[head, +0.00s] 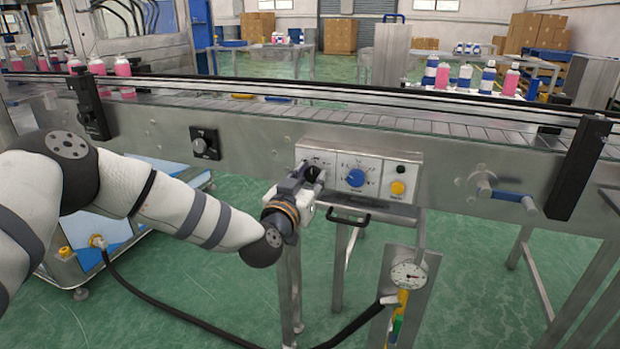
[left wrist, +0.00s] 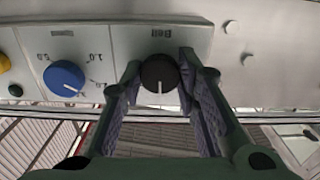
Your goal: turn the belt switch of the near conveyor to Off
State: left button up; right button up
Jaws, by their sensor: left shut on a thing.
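The belt switch is a black round knob with a white pointer line, on the control panel (head: 405,172) of the near conveyor (head: 250,135). In the left wrist view the black knob (left wrist: 158,72) sits between my two fingers, below an upside-down "Belt" label. Its pointer line points down in that picture. My left gripper (head: 305,180) is shut on this knob, with a finger on each side; it also shows in the left wrist view (left wrist: 160,66). In the head view the gripper covers much of the knob and its markings. My right gripper is not in view.
A blue dial (head: 356,177) and a yellow button (head: 398,188) sit right of the knob. A black handle (head: 348,217) juts out below the panel. A pressure gauge (head: 408,275) stands lower right. Pink bottles (head: 123,70) stand on the belt at left.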

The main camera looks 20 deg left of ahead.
pick_arm(q)
jog(key=n, duration=0.4)
jog(key=shift+n, duration=0.3)
jog(key=n, duration=0.4)
jog(key=shift+n, duration=0.4)
jog(key=o, duration=1.2)
jog(key=shift+c, duration=0.2)
jog(key=s, duration=1.2)
jog(key=shift+a, duration=0.2)
jog(key=shift+f, duration=0.1)
